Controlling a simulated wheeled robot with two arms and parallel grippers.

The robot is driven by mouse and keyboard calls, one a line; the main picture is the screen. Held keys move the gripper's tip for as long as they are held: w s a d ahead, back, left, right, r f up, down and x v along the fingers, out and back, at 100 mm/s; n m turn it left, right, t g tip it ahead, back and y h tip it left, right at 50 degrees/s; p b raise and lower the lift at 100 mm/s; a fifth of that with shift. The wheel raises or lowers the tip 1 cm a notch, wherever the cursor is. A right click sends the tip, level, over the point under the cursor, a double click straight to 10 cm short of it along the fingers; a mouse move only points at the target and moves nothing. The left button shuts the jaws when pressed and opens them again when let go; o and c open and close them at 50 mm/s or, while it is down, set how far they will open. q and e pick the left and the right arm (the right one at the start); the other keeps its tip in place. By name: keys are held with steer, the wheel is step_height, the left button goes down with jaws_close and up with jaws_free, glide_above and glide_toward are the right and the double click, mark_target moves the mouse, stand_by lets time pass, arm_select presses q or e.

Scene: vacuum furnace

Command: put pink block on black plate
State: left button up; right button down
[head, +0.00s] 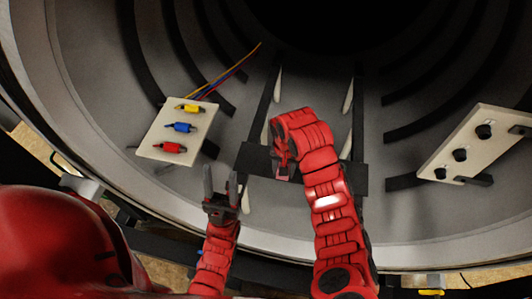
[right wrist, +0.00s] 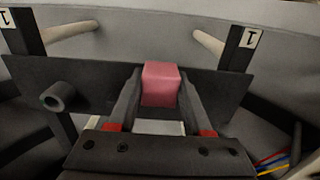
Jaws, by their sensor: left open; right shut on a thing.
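The black plate (head: 345,181) lies across two dark rails inside the furnace; in the right wrist view the plate (right wrist: 85,72) spans behind the block. The pink block (right wrist: 161,84) is between the fingers of my right gripper (right wrist: 160,100), which is shut on it. In the head view my right gripper (head: 284,163) is over the plate, and a little of the pink block (head: 283,176) shows below it. I cannot tell whether the block touches the plate. My left gripper (head: 221,182) is open and empty, left of the plate near the furnace's front rim.
A pale board (head: 160,145) with yellow, blue and red connectors and wires is on the left. Another pale board (head: 465,142) with black knobs is on the right. Light rods stand beside the rails. The furnace's front rim (head: 420,255) curves below the plate.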

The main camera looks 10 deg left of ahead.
mark_target(266, 160)
steer(key=shift+w+a+f, duration=0.2)
steer(key=shift+w+a, duration=0.3)
steer(key=shift+w, duration=0.05)
steer(key=shift+w+a+r, duration=0.2)
steer(key=shift+w+a, duration=0.2)
steer(key=shift+w, duration=0.15)
steer(key=w+a+f+b, duration=0.1)
steer(key=b, duration=0.1)
steer(key=shift+f+b, duration=0.2)
steer(key=shift+b, duration=0.2)
steer(key=w+a+b, duration=0.3)
steer(key=b, duration=0.2)
steer(key=shift+w+a+b, duration=0.15)
steer(key=shift+a+b, duration=0.05)
steer(key=shift+b, duration=0.1)
steer(key=shift+w+a+r+b, duration=0.2)
steer(key=shift+w+a+b, duration=0.35)
steer(key=shift+b, duration=0.1)
step_height(266, 160, down, 2)
steer(key=shift+f+p, duration=0.1)
steer(key=shift+p, duration=0.9)
steer(key=shift+f, duration=0.65)
